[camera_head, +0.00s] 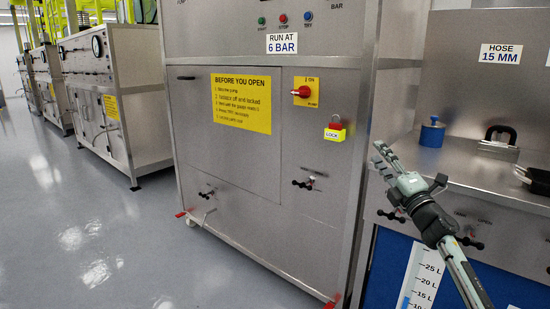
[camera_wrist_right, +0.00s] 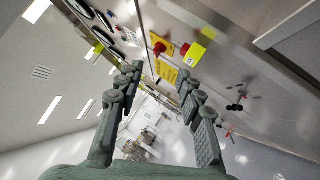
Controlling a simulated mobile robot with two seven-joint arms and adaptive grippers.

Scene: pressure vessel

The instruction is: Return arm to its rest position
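My right arm (camera_head: 458,262) reaches up from the lower right in the head view. Its right gripper (camera_head: 381,155) is in the air in front of the steel cabinet and the workbench, pointing up and left. In the right wrist view the gripper (camera_wrist_right: 158,78) has its two fingers apart, with nothing between them. Beyond the fingers, the tilted cabinet front shows with its red knob and yellow tag. My left gripper is not in view.
The steel cabinet (camera_head: 235,165) has a red rotary switch (camera_head: 301,92) and a red-and-yellow lock (camera_head: 335,131). At right, a workbench (camera_head: 460,160) carries a blue cylinder (camera_head: 432,132) and a black-handled part (camera_head: 499,138). Open floor (camera_head: 80,230) lies at left.

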